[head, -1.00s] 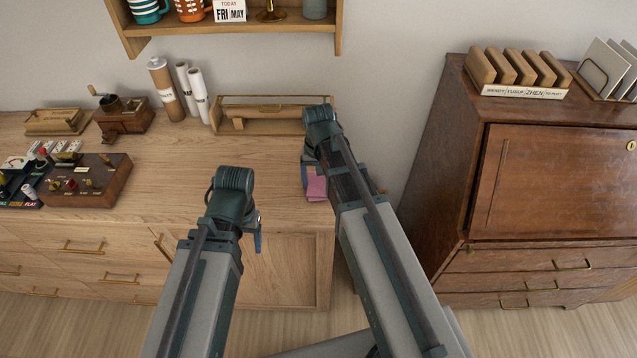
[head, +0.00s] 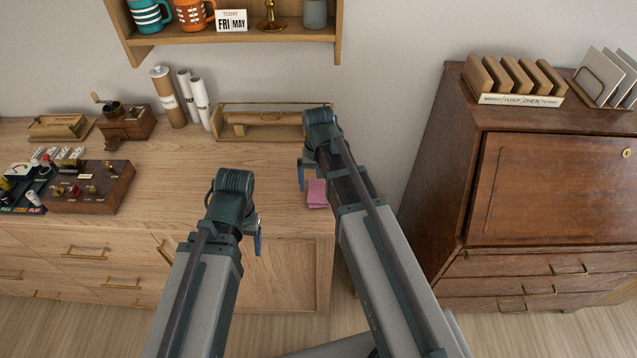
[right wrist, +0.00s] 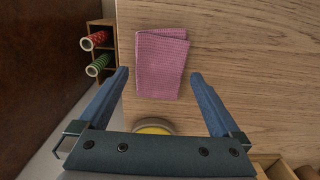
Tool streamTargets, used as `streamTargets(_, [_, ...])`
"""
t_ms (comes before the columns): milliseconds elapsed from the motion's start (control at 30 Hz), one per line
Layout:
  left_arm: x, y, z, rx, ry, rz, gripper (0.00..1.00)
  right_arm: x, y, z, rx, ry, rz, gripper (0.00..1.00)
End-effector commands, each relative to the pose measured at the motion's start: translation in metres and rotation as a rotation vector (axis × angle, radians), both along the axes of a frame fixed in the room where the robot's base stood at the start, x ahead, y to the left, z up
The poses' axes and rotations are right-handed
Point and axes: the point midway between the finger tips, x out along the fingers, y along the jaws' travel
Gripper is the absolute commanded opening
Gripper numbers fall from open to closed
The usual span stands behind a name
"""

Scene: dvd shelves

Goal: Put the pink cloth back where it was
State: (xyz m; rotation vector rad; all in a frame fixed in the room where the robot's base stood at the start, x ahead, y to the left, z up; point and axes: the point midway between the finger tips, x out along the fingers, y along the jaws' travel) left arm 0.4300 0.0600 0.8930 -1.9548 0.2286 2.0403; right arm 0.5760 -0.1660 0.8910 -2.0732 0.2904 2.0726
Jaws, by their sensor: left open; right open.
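The pink cloth (head: 317,192) lies folded and flat on the wooden counter (head: 225,175), near its right end. In the right wrist view the cloth (right wrist: 161,62) is beyond and between the fingertips, close to the counter's edge. My right gripper (right wrist: 160,76) is open and empty, with clear space between each finger and the cloth.
A wooden tray (head: 228,133) and white rolls (head: 200,104) stand at the back of the counter. A control box (head: 90,187) and a grinder (head: 126,122) are left. A brown cabinet (head: 455,165) stands right, across a gap. A round yellow thing (right wrist: 153,128) is partly hidden below my right gripper.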

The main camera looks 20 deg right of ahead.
Motion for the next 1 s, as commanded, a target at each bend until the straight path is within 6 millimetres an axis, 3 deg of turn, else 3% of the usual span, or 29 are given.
streamTargets(33, [0.0,0.0,0.013,0.0,0.0,0.0,0.7,0.0,0.0,0.013,0.0,0.0,0.0,1.0])
streamTargets(600, [0.0,0.0,0.095,0.0,0.0,0.0,0.7,0.0,0.0,0.095,0.0,0.0,0.0,1.0])
streamTargets(1000, [0.0,0.0,0.101,0.0,0.0,-0.001,0.7,0.0,0.0,0.101,0.0,0.0,0.0,1.0])
